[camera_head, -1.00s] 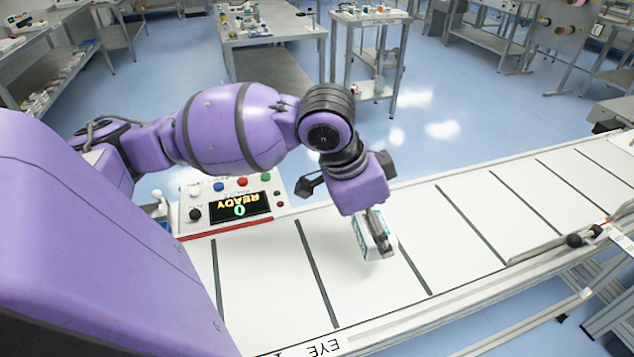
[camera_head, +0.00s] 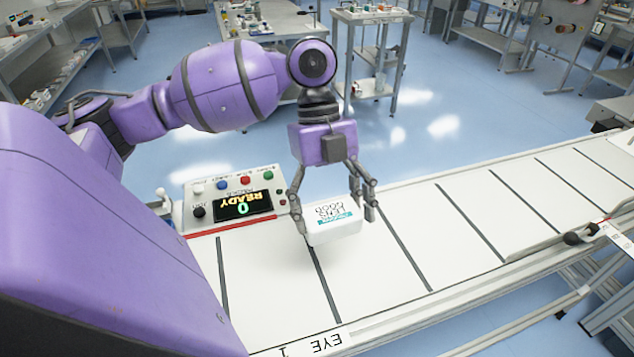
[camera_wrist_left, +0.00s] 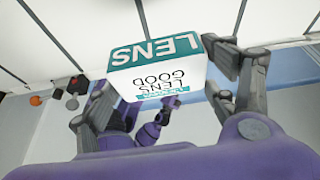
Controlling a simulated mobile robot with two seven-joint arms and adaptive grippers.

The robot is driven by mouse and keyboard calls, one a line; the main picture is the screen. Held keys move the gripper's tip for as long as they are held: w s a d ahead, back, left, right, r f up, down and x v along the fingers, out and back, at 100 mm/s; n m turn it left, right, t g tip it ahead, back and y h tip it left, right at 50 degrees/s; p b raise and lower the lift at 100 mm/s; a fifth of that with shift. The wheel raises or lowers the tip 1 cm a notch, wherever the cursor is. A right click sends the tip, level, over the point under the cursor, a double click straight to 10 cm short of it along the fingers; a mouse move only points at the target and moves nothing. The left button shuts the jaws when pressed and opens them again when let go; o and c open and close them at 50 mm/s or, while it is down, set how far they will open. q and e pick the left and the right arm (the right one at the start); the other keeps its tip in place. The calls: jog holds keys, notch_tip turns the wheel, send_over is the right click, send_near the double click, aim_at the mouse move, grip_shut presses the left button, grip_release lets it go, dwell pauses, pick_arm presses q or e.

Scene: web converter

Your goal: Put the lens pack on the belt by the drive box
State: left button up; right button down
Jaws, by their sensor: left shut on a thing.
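The lens pack (camera_head: 333,226) is a small white box with a teal band and the words LENS and GOOD. My left gripper (camera_head: 335,205) has a finger on each side of it and is shut on it. The pack is over the white belt (camera_head: 270,275), near a dark cross strip; I cannot tell whether it touches the belt. In the left wrist view the pack (camera_wrist_left: 160,72) sits between the fingers, its label facing the camera. My right gripper is not in view.
A control box (camera_head: 238,200) with coloured buttons and a READY 0 display stands at the belt's far edge, left of the pack. I see no part clearly marked as the drive box. The belt to the right is clear, with a rail and dark knob (camera_head: 578,238) at its near edge.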

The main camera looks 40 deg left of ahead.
pick_arm(q)
jog(key=shift+w, duration=0.15)
jog(key=w+f, duration=0.2)
jog(key=w, duration=0.2)
jog(key=w+f, duration=0.3)
jog(key=w, duration=0.1)
jog(key=w+f+b, duration=0.1)
jog(key=w+f, duration=0.2)
jog(key=w, duration=0.1)
jog(key=shift+w+f, duration=0.2)
jog(key=shift+f, duration=0.05)
jog(key=shift+w+f, duration=0.6)
jog(key=shift+f, duration=0.1)
jog(key=shift+f+m, duration=0.3)
jog(key=shift+f, duration=1.15)
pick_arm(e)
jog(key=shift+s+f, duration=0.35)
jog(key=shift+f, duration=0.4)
